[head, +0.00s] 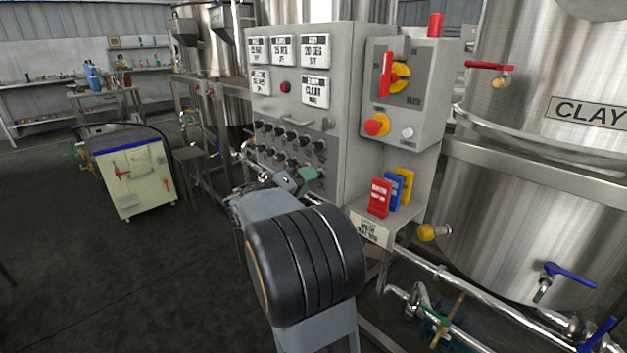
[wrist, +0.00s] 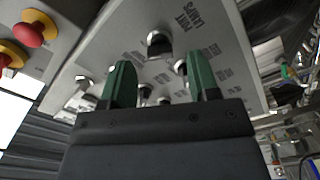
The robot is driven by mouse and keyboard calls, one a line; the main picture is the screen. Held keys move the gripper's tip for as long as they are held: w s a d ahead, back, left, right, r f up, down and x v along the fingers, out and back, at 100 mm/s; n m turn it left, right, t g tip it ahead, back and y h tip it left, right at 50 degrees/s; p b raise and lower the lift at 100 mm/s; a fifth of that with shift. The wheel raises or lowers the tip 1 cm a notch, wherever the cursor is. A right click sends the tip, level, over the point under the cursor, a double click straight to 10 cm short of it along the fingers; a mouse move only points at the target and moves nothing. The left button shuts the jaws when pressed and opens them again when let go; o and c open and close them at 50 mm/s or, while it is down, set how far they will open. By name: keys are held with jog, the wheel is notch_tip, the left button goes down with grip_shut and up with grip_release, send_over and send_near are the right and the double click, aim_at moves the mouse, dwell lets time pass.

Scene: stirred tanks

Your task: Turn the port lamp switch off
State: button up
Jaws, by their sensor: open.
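In the wrist view, a grey panel with several metal-tipped switches lies in front of my gripper (wrist: 158,68). A label that seems to read "PORT LAMPS" (wrist: 193,18) is beside the nearest large switch (wrist: 159,43), upside down in this view. The two green fingers are apart, with nothing seen between their tips. This switch appears just past the tips, between them in the picture; I cannot tell whether they touch it. The switch's position is unclear.
A grey box with a red handle and a red button (head: 376,125) sits to the right on the cabinet. Red, blue and yellow tags (head: 380,198) stand on a shelf below it. A steel tank (head: 530,230) and pipes fill the right side. Open floor lies left.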

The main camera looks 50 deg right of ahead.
jog(key=shift+s+d, duration=0.1)
jog(key=shift+d, duration=1.5)
jog(key=c, duration=0.9)
jog(key=shift+n, duration=0.3)
jog(key=shift+n+p, duration=2.05)
jog(key=shift+n, duration=3.55)
